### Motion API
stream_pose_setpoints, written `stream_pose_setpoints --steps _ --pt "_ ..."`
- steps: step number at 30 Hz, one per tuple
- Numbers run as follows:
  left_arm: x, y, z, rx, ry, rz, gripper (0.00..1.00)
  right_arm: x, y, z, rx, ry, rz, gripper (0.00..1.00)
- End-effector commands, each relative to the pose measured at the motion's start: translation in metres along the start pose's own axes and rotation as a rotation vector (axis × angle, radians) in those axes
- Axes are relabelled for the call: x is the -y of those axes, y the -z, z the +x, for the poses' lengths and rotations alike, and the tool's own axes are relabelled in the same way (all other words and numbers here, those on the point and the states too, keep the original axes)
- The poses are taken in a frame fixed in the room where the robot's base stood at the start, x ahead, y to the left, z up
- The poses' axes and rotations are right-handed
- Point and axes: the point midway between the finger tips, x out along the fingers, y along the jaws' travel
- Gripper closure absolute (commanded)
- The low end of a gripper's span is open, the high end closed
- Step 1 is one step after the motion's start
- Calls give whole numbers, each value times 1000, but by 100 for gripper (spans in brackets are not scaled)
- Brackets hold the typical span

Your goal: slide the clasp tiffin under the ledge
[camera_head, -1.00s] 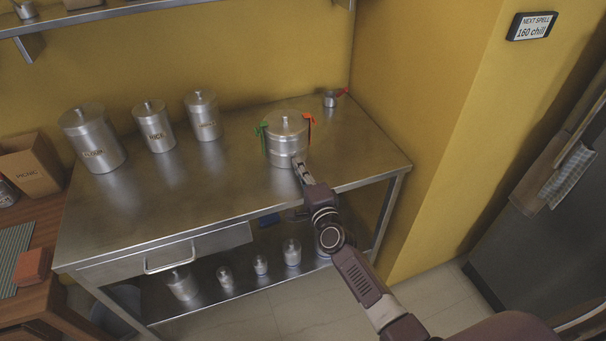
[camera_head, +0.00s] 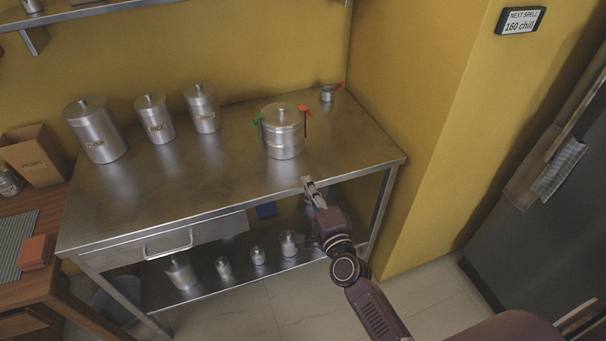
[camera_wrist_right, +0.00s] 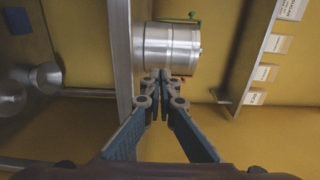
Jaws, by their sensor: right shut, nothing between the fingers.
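The clasp tiffin (camera_head: 283,143) is a round steel tin with a lid knob, standing upright on the steel table. It has a green clasp (camera_head: 259,124) on its left and an orange-red clasp (camera_head: 304,110) on its right. My right gripper (camera_head: 307,181) is shut and empty at the table's front edge, apart from the tiffin on its near side. In the right wrist view, the shut fingertips (camera_wrist_right: 160,76) overlap the edge of the tiffin (camera_wrist_right: 170,48). A wall shelf (camera_head: 85,17), seemingly the ledge, runs above the table's back. My left gripper is out of view.
Three labelled canisters (camera_head: 155,120) stand at the back left of the steel table (camera_head: 210,182). A small pot (camera_head: 327,95) with a red handle is at the back right corner. The yellow wall (camera_head: 425,120) bounds the right. Several small tins (camera_head: 258,256) stand on the lower shelf.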

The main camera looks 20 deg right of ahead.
Motion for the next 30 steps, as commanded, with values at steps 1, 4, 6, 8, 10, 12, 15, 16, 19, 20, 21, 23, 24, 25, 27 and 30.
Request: stream_pose_setpoints --steps 1,4,6,8,10,12,15,16,19,20,21,23,24,25,27,30 --pt "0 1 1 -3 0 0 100 -1 0 -8 0 -1 0 100" --pt "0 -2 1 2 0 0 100 0 0 -18 0 0 0 100" --pt "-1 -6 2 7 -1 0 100 0 0 -22 0 1 0 100" --pt "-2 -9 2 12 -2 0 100 0 0 -24 0 1 0 100" --pt "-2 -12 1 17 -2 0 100 0 0 -25 0 1 -1 100" --pt "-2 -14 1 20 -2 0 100 1 0 -26 0 1 -1 100" --pt "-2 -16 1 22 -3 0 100 1 0 -26 0 1 -1 100" --pt "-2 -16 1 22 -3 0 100 1 0 -26 0 1 0 100" --pt "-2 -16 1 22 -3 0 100 -2 0 -26 1 -4 -5 100" --pt "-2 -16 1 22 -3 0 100 -5 -1 -26 3 -10 -13 100" --pt "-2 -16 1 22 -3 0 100 -13 -2 -27 8 -24 -29 100" --pt "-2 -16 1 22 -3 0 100 -33 -5 -31 20 -62 -73 100" --pt "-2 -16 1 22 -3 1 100 -52 -8 -35 32 -96 -116 100" --pt "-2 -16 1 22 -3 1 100 -69 -10 -39 45 -127 -154 100" --pt "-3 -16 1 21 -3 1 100 -117 -16 -53 87 -215 -263 100" --pt "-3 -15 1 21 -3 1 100 -193 -23 -86 173 -355 -443 100"
